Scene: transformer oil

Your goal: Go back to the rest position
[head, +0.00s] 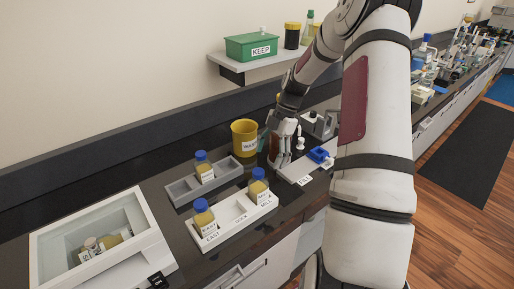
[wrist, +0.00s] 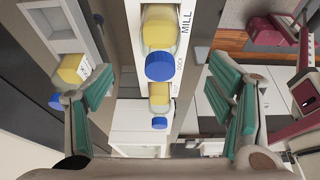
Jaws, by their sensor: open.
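My gripper (head: 279,152) is over the counter, right of the yellow waste cup. In the wrist view my gripper (wrist: 160,88) shows two teal-padded fingers spread wide with nothing held between them. A white rack (head: 238,222) holds two blue-capped bottles of yellow oil, one at its near end (head: 204,220) and one at its far end (head: 258,188); its middle slot looks empty. A grey rack (head: 183,190) behind it holds another blue-capped bottle (head: 204,167). The wrist view shows the white rack's bottles beyond the fingers, a slot labelled MILL at the top.
A yellow waste cup (head: 244,137) stands close left of my gripper. A white open box (head: 150,232) with bottles inside is at the lower left. A blue item (head: 320,156) lies to the right. A wall shelf (head: 275,60) carries a green KEEP bin (head: 252,46).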

